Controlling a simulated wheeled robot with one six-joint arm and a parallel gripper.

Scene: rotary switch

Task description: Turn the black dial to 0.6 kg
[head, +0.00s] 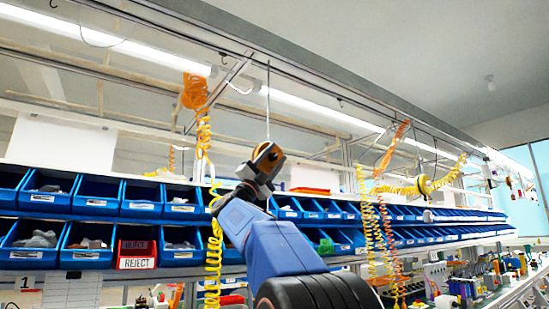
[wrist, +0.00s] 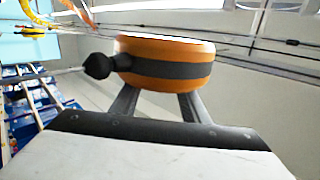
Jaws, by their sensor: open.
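A round orange body with a black band (wrist: 165,68) fills the upper middle of the wrist view. A dark knob (wrist: 98,66) sticks out from its left side. In the head view this orange and black body (head: 267,154) shows small at the end of my raised arm. My gripper (wrist: 158,95) is open, its two dark fingers reaching up to the body's lower edge. The body hides the fingertips, so I cannot tell whether they touch it. In the head view my gripper (head: 257,172) is partly hidden behind my arm. I can read no scale or weight mark.
Rows of blue bins (head: 95,194) and a red REJECT bin (head: 137,247) line the shelves behind. Yellow coiled hoses (head: 213,240) hang left of my arm, with more (head: 372,230) to the right. A cluttered bench (head: 470,285) lies at lower right.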

